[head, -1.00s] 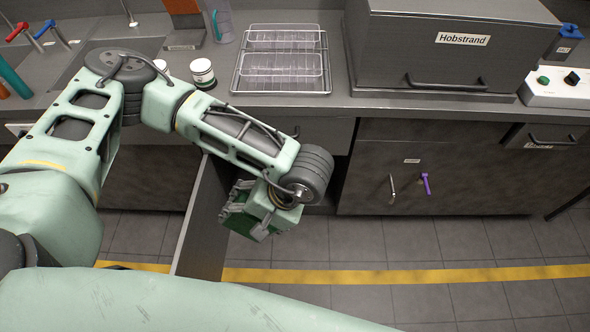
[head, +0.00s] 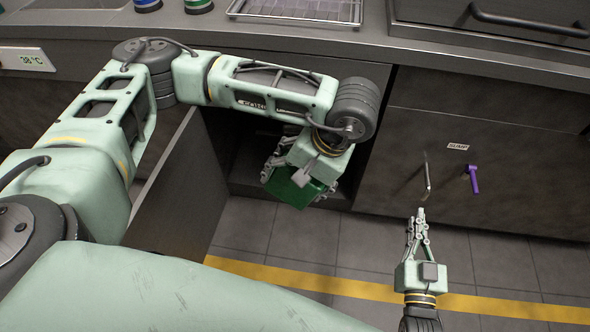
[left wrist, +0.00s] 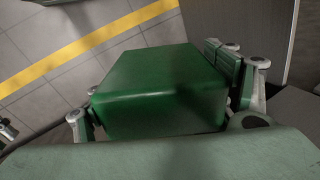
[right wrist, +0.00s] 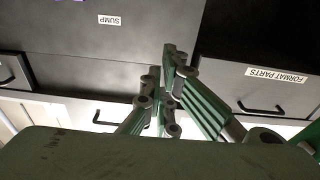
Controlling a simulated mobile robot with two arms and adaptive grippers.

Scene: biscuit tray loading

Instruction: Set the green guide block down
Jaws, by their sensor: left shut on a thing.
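The green guide block (head: 296,190) is held by my left gripper (head: 290,176) in front of an open cupboard (head: 245,165), above floor level. In the left wrist view the block (left wrist: 160,88) fills the space between the fingers, with a finger at each side. The block looks clear of any surface, though its underside is hidden. My right gripper (head: 420,214) points up the picture with its fingertips together, near a silver handle (head: 427,176) on the cupboard front. In the right wrist view its fingers (right wrist: 170,60) meet with nothing seen between them.
The open cupboard door (head: 165,195) stands out to the left of the block. A purple handle (head: 474,179) is on the closed front to the right. A wire rack (head: 295,10) sits on the counter above. A yellow line (head: 330,284) crosses the tiled floor.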

